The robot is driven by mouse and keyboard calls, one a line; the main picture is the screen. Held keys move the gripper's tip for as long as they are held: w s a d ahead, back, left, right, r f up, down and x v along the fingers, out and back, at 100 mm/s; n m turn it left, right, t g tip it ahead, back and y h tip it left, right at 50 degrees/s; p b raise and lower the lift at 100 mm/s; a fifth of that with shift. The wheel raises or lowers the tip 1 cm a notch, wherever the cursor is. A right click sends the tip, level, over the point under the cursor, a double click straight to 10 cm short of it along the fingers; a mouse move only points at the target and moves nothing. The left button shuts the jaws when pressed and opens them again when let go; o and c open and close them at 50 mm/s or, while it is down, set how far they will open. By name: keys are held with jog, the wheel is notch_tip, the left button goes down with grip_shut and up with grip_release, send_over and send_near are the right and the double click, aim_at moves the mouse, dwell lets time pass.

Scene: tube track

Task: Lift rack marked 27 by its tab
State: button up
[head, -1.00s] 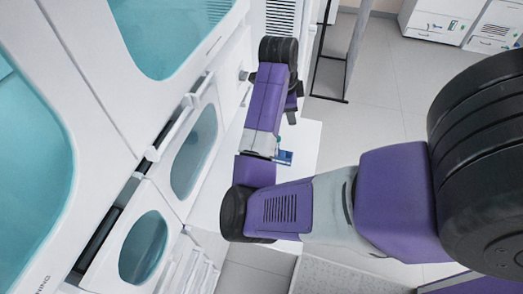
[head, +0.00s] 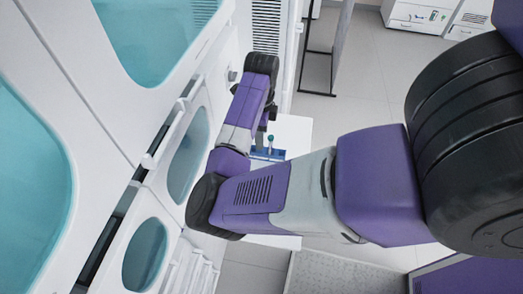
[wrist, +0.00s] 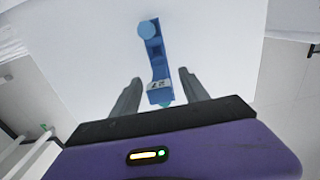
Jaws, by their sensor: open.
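A narrow blue rack (wrist: 157,62) lies on the white table, with a round blue end at its far side in the wrist view. A small pale label (wrist: 158,86) on its near end carries a mark that seems to read 27, upside down. A bit of teal shows under that end. My gripper (wrist: 160,76) is open, with one grey finger on each side of the rack's labelled end and clear gaps to both. The blue rack (head: 268,154) also shows in the head view beside my arm, with a teal-topped item standing at it.
The white table (head: 297,135) is otherwise bare around the rack. White cabinets with teal windows (head: 188,155) stand along the left, close to my arm. A dark-framed panel (head: 325,50) stands at the back. Open floor (head: 370,80) lies to the right.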

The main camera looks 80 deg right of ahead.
jog(key=shift+f, duration=0.45)
jog(key=shift+c, duration=0.2)
grip_shut()
jog(key=shift+r, duration=0.15)
